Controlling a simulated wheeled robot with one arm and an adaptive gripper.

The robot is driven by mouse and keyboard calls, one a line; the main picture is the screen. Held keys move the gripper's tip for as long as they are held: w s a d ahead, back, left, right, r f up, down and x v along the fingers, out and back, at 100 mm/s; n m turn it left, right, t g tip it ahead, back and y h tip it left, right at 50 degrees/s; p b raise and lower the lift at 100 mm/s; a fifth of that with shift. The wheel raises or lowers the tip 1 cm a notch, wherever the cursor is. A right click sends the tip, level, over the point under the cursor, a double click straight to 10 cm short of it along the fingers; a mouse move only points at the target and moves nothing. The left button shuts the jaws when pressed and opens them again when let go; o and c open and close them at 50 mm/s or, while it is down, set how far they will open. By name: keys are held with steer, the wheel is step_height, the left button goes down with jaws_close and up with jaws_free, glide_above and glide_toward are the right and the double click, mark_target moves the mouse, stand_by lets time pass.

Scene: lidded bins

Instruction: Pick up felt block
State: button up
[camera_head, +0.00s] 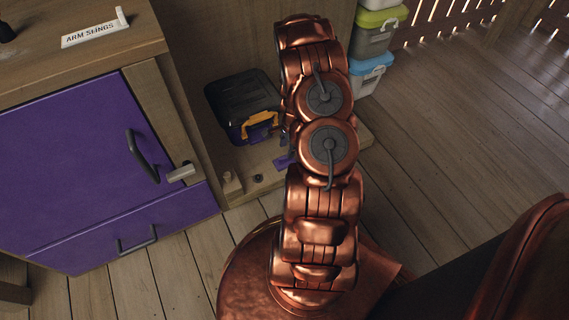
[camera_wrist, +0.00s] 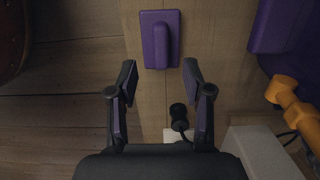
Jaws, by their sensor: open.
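A purple block with a raised ridge along its middle, which looks like the felt block (camera_wrist: 150,45), lies flat on a wooden shelf board at the top centre of the wrist view. In the head view a bit of purple (camera_head: 283,161) shows beside my arm, the rest hidden behind it. My gripper (camera_wrist: 160,66) is open and empty in the wrist view. Its two dark fingers point toward the block's near edge, one to each side of its line, with no visible contact. In the head view my arm hides the gripper.
A dark case (camera_head: 240,95) with an orange-yellow latch stands on the low board, left of my arm. A small dark knob (camera_wrist: 179,116) lies near the fingers. A purple cabinet (camera_head: 75,170) stands left. Stacked lidded bins (camera_head: 372,40) stand behind. Floor at right is clear.

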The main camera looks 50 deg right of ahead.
mark_target(285, 157)
steer(key=shift+w+a+f+b, duration=0.15)
steer(key=shift+f+b, duration=0.3)
steer(key=shift+f, duration=0.55)
steer(key=shift+a+f+b, duration=0.2)
steer(key=shift+f+b, duration=0.25)
steer(key=shift+f, duration=0.5)
steer(key=shift+w+a+f+b, duration=0.15)
steer(key=shift+f+b, duration=0.3)
steer(key=shift+f, duration=0.55)
steer(key=shift+c, duration=0.3)
jaws_close()
